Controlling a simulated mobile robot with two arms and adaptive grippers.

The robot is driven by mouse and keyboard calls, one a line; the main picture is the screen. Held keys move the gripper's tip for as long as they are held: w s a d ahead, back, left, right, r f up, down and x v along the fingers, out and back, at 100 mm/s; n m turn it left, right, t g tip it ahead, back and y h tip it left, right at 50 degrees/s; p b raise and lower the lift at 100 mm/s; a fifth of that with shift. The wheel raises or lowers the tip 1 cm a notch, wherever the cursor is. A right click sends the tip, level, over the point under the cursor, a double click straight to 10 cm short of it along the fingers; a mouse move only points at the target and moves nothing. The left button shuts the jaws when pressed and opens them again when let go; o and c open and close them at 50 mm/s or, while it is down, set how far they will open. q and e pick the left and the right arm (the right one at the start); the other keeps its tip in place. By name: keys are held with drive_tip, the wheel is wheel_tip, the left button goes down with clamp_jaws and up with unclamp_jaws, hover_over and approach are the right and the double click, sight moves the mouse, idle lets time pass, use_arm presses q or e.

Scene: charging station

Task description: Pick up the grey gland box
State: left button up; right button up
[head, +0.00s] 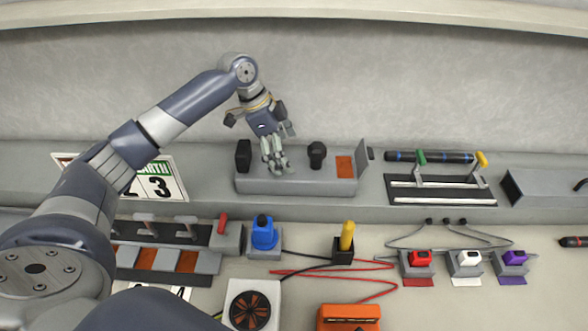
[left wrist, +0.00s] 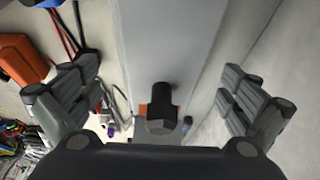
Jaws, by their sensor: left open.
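A long grey box-like holder (head: 300,186) sits on the back shelf. It carries a black block at its left, a black knobbed gland-like part (head: 317,153) and an orange patch at its right. I cannot tell for sure which part is the grey gland box. My left gripper (head: 275,164) is over the left-middle of this holder, fingers pointing down, open. In the left wrist view the open fingers (left wrist: 158,98) spread wide, with the black hex-headed part (left wrist: 160,112) beyond and between them; nothing is held. Whether the fingertips touch the holder is unclear. My right gripper is not in view.
A rack with a dark rod (head: 430,157) stands right of the holder. In front are a blue plug (head: 264,234), a yellow-handled item (head: 347,238), an orange box (head: 348,317) and loose cables.

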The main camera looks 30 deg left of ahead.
sight(294, 165)
use_arm(q)
drive_tip(key=x, duration=0.1)
drive_tip(key=p+x, duration=0.1)
drive_tip(key=x, duration=0.1)
drive_tip(key=shift+w+a, duration=0.2)
drive_tip(key=x, duration=0.3)
drive_tip(key=shift+f+p, duration=0.15)
drive_tip(key=shift+p, duration=0.25)
drive_tip(key=shift+a, duration=0.1)
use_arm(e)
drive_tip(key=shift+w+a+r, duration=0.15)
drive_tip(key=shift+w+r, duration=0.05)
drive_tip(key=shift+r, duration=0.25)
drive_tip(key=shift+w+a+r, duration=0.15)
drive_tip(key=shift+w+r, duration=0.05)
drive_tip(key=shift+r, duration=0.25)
use_arm(q)
drive_tip(key=c, duration=0.9)
drive_tip(key=shift+c, duration=0.7)
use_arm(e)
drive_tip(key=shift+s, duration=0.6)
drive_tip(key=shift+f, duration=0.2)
